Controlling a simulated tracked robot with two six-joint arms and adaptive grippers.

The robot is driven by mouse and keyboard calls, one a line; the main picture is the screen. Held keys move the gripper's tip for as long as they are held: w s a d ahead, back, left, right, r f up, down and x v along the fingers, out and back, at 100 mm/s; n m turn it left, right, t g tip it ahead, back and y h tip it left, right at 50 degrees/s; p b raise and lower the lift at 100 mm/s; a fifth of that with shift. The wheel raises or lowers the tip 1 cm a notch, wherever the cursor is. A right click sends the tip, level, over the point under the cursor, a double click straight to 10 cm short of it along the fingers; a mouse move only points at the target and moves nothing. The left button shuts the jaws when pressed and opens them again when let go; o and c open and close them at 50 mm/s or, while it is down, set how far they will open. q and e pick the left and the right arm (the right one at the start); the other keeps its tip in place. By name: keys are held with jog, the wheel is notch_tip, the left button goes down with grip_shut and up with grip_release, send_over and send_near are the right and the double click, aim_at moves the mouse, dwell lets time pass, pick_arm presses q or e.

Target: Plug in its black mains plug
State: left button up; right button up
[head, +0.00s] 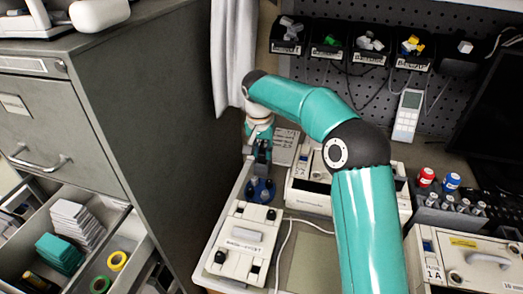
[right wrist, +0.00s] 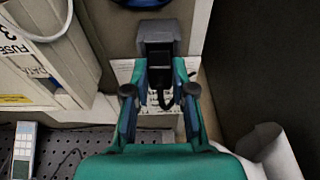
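My right gripper (head: 262,150) points down at the back left of the bench, beside the grey cabinet. In the right wrist view its two fingers (right wrist: 159,66) close in on a dark block, which looks like the black mains plug (right wrist: 157,34). A black cord (right wrist: 166,98) runs back from it between the fingers. A blue round object (head: 260,190) with dark parts sits just below the gripper; its edge shows in the wrist view (right wrist: 145,3). No gap between plug and fingers is visible. I cannot make out a socket. My left gripper is not in view.
A grey cabinet (head: 150,120) stands close at the left, with a white cloth (head: 232,55) behind. Cream devices stand in front (head: 240,240), behind my forearm (head: 312,190) and at the right (head: 465,260). A white cable (head: 284,245) lies between them. Bins (head: 327,40) hang on the pegboard.

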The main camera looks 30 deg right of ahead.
grip_shut()
jog(key=shift+r+p, duration=2.3)
jog(key=shift+r, duration=0.25)
